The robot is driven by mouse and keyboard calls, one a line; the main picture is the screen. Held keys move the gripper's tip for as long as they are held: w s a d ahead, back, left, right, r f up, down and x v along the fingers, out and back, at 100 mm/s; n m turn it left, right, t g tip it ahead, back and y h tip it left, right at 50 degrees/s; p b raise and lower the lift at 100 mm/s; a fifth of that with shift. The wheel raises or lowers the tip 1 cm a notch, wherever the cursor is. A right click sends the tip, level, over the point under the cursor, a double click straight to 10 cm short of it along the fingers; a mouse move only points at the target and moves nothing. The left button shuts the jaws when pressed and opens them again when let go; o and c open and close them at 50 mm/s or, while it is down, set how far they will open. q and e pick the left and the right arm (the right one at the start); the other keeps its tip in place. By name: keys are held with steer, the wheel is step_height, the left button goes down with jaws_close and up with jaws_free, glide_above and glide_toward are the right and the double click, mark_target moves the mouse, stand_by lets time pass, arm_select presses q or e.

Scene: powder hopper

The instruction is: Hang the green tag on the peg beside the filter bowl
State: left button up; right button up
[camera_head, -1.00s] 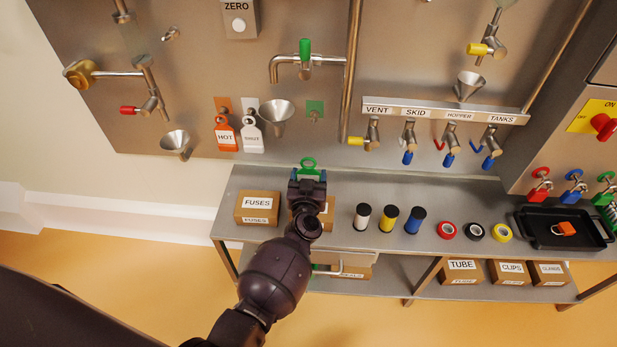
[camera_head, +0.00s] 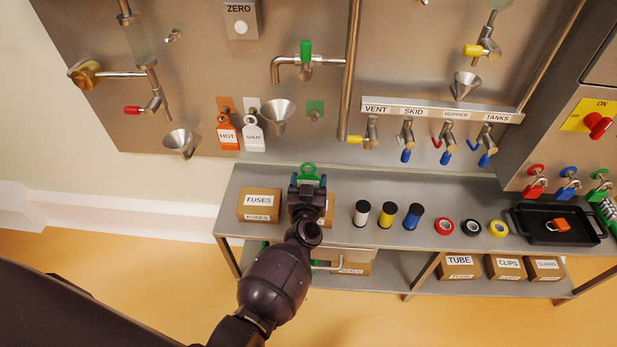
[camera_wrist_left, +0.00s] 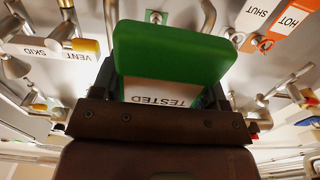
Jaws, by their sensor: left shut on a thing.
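My left gripper (camera_head: 308,185) is shut on the green tag (camera_head: 309,170), above the shelf's back edge and in front of the panel. The tag's ring points up. In the left wrist view the tag (camera_wrist_left: 180,52) fills the middle, with a white label reading TESTED, upside down, between my fingers (camera_wrist_left: 165,95). A bare peg (camera_head: 173,36) sticks out at the panel's upper left, beside a clear cylinder (camera_head: 133,42) that looks like the filter bowl. Another peg (camera_head: 315,115) on a green square is empty. My right gripper is not in view.
The orange HOT tag (camera_head: 227,134) and white SHUT tag (camera_head: 253,134) hang on pegs. Metal funnels (camera_head: 276,117) and valve pipes stick out of the panel. The shelf (camera_head: 345,232) holds a FUSES box (camera_head: 259,203), spools, tape rolls and a black tray (camera_head: 520,222).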

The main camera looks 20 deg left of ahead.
arm_select(q)
steer(key=p+v, duration=0.1)
steer(key=v, duration=0.3)
steer(key=shift+s+d+p, duration=0.1)
steer(key=shift+s+p, duration=0.2)
steer(key=shift+s, duration=0.05)
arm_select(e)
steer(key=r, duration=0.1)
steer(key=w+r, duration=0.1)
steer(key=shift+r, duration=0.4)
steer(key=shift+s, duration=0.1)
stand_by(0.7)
